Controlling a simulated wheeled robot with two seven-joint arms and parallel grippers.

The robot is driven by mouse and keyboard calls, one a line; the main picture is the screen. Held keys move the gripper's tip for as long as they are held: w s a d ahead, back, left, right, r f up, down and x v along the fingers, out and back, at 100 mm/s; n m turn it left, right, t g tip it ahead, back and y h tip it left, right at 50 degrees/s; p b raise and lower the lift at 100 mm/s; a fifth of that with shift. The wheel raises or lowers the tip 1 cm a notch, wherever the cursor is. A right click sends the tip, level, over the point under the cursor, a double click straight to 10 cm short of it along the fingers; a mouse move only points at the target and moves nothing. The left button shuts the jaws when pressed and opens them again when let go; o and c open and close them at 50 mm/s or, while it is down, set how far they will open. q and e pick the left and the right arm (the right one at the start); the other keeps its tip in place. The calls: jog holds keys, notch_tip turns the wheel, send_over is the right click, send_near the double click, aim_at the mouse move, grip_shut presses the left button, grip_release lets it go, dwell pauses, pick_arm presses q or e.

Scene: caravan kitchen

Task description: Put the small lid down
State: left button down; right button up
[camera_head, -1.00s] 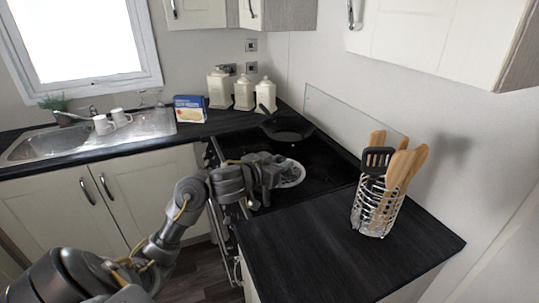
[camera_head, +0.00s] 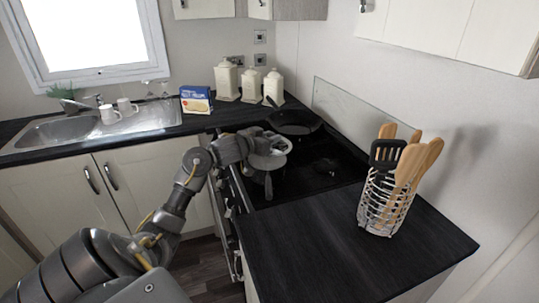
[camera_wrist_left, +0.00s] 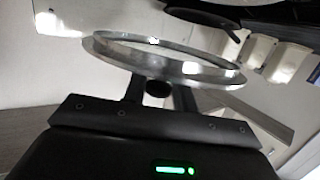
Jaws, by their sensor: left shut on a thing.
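My left gripper (camera_head: 262,143) reaches in over the hob from the left, shut on the small lid (camera_head: 282,146). In the left wrist view the lid (camera_wrist_left: 190,69) is a clear disc with a shiny metal rim, held tilted by its dark knob between the fingers (camera_wrist_left: 157,88). A small grey pan (camera_head: 266,162) with a handle pointing towards me shows just below the gripper. The lid and gripper partly cover it, and I cannot tell whether the lid touches it. My right gripper is out of view.
A dark frying pan (camera_head: 294,122) sits at the back of the black hob (camera_head: 318,172). A wire utensil holder (camera_head: 386,205) stands on the near right worktop (camera_head: 310,245), whose left part is clear. Canisters (camera_head: 250,86) and a blue box (camera_head: 195,100) stand at the back.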

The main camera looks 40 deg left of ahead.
pick_arm(q)
jog(key=shift+w+a+f, duration=0.25)
jog(key=shift+a+f, duration=0.35)
jog(key=shift+f, duration=0.1)
jog(key=shift+w+a+f, duration=0.25)
jog(key=shift+a+f, duration=0.3)
jog(key=shift+f, duration=0.1)
jog(key=f, duration=0.3)
jog(key=shift+w+a+f, duration=0.1)
jog(key=shift+a+f, duration=0.1)
jog(key=shift+f, duration=0.1)
jog(key=shift+f, duration=0.1)
jog(key=shift+f, duration=0.1)
jog(key=c, duration=1.1)
grip_release()
jog(key=shift+c, duration=0.2)
